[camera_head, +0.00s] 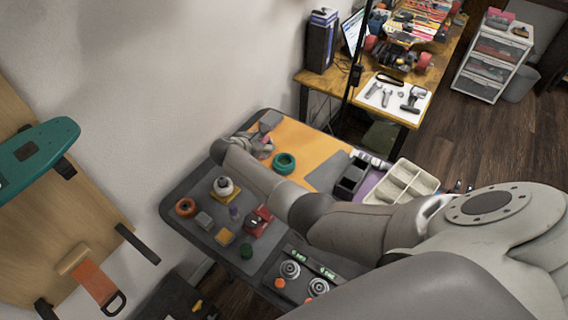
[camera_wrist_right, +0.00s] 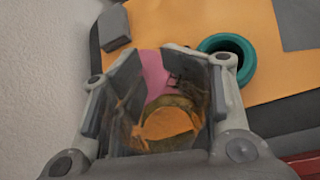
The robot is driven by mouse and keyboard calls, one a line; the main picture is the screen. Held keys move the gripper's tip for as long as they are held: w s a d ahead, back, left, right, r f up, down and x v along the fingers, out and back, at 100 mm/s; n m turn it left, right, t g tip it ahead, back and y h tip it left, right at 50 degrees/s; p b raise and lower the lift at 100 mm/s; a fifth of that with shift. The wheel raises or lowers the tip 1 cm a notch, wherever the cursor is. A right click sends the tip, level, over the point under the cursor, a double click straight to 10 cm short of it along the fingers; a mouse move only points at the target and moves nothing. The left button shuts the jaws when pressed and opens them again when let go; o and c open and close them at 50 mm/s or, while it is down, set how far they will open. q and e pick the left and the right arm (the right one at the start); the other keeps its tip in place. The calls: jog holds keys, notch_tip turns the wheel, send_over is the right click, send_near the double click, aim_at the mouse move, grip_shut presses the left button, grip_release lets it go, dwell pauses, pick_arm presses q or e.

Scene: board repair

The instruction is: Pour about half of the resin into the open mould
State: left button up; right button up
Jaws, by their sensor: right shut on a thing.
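My right gripper (camera_head: 263,138) is over the far left part of the grey bench. In the right wrist view the gripper (camera_wrist_right: 158,95) is shut on what looks like the resin cup (camera_wrist_right: 168,122), which shows a round yellowish rim with orange inside. A pink surface (camera_wrist_right: 155,70) shows just behind it; I cannot tell whether it is part of the cup. A teal round thing with a dark hollow (camera_head: 285,163), perhaps the open mould, lies on the orange mat. It also shows right of the fingers in the wrist view (camera_wrist_right: 228,58), apart from the cup. My left gripper is out of view.
The orange mat (camera_head: 310,145) has free room right of the teal thing. A black bin (camera_head: 352,178) and a cream divided tray (camera_head: 402,183) stand further right. Several small parts and a red block (camera_head: 258,221) lie at the near left. A grey block (camera_wrist_right: 115,27) is near the gripper.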

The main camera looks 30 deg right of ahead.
jog(key=shift+w+a+f+n+g+h+b, duration=0.1)
jog(key=shift+a+n+g+h+b, duration=0.2)
jog(key=shift+h+b, duration=0.75)
jog(key=shift+w+a+f+n+g+h+b, duration=0.1)
jog(key=shift+a+n+g+h+b, duration=0.25)
jog(key=shift+b, duration=1.3)
jog(key=shift+r+n+h+b, duration=0.2)
jog(key=shift+n+h+b, duration=0.05)
jog(key=shift+h+b, duration=0.2)
